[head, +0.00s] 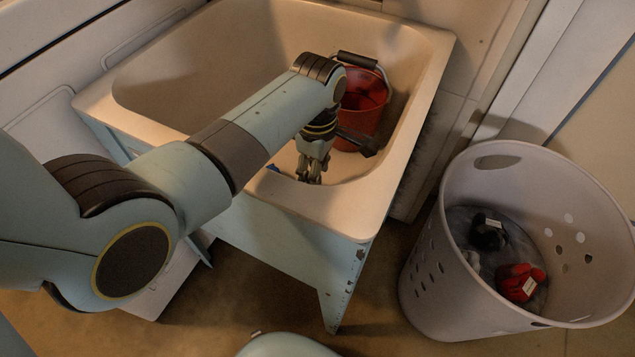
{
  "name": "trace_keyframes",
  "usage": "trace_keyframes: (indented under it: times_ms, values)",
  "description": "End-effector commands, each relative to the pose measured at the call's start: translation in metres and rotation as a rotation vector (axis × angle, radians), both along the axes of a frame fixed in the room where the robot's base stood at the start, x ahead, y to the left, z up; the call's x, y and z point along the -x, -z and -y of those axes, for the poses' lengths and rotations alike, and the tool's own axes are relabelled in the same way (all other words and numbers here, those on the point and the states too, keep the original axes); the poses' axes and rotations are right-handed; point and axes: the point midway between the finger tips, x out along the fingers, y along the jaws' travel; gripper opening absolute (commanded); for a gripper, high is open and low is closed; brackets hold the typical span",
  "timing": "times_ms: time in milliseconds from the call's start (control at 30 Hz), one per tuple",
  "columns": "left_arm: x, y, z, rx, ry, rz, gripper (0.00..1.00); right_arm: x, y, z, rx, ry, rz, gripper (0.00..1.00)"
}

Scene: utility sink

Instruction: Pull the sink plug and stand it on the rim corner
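The cream sink (185,62) fills the upper middle of the head view, with a broad rim. Its near right rim corner (352,226) is bare. My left arm reaches across the near rim, and my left gripper (311,178) points down inside the basin, close to the near wall. Its fingers look close together, but I cannot tell whether they are shut or hold anything. I cannot make out the plug; the arm and gripper cover part of the basin. A small blue thing (272,168) shows just left of the fingers, mostly hidden. My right gripper is out of view.
A red bucket (362,112) with a dark-gripped handle stands in the basin's right part, close behind my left gripper. A pale laundry basket (433,265) with dark and red cloth items stands on the floor at right. The right rim is clear.

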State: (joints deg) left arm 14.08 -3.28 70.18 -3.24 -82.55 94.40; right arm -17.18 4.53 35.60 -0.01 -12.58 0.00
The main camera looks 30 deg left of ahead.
Motion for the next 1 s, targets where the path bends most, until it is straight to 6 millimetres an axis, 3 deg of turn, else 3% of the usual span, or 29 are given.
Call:
trace_keyframes:
  times_ms: [100,333,633,1000]
  values:
    - [-0.0004,0.0117,0.0000,0.000,0.000,0.000,0.39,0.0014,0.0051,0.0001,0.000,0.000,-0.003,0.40]
    - [-0.0007,0.0115,0.0000,0.000,0.000,0.002,0.39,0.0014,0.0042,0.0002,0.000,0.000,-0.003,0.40]
    - [-0.0005,0.0115,0.0001,0.000,0.000,0.002,0.00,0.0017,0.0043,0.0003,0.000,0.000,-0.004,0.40]
    - [-0.0005,0.0109,0.0001,0.000,0.000,0.002,0.00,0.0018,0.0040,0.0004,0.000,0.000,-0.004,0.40]
